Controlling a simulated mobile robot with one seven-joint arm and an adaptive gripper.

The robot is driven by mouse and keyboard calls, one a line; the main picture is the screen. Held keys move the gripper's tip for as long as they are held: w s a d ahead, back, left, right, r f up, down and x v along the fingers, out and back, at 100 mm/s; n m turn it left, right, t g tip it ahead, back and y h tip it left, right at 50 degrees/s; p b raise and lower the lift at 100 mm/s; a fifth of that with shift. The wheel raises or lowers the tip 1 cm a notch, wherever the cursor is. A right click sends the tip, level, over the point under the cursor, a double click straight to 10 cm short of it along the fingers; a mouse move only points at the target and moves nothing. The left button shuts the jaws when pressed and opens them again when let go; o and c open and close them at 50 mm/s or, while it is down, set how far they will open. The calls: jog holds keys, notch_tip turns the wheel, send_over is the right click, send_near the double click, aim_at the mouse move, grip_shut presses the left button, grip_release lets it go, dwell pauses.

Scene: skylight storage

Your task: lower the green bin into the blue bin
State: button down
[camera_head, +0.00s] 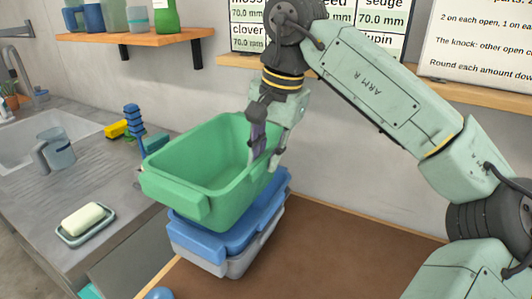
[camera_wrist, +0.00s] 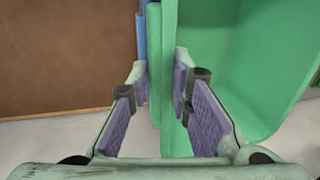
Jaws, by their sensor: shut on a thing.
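The green bin (camera_head: 178,196) is held in the air in the head view, slightly tilted, over the blue bin (camera_head: 198,236). The blue bin sits on or in a grey bin (camera_head: 236,262), and its inside is mostly hidden by the green bin. I cannot tell whether the green and blue bins touch. My gripper (camera_head: 266,150) is shut on the right-hand wall of the green bin. In the wrist view, the gripper's purple pads (camera_wrist: 162,95) lie on both sides of the green wall (camera_wrist: 169,50). A sliver of blue (camera_wrist: 141,40) shows beside it.
The brown tabletop (camera_head: 335,240) is clear to the right. A grey counter at left holds a soap dish (camera_head: 86,228), a jug (camera_head: 57,150) and a blue brush-like item (camera_head: 133,120). A wooden shelf (camera_head: 120,41) with containers hangs above. A round blue thing (camera_head: 159,293) shows at the bottom edge.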

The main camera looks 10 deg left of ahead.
jog(key=shift+f, duration=0.15)
dwell(0.3)
jog(key=shift+f, duration=0.25)
jog(key=shift+w, duration=0.15)
jog(key=shift+w+d+p, duration=0.25)
jog(key=shift+w, duration=0.25)
jog(key=shift+w+d+p, duration=0.2)
jog(key=shift+w+p, duration=0.05)
jog(key=shift+w, duration=0.25)
jog(key=shift+f+b, duration=3.3)
jog(key=shift+f, duration=1.4)
dwell(0.8)
jog(key=c, duration=1.4)
grip_release()
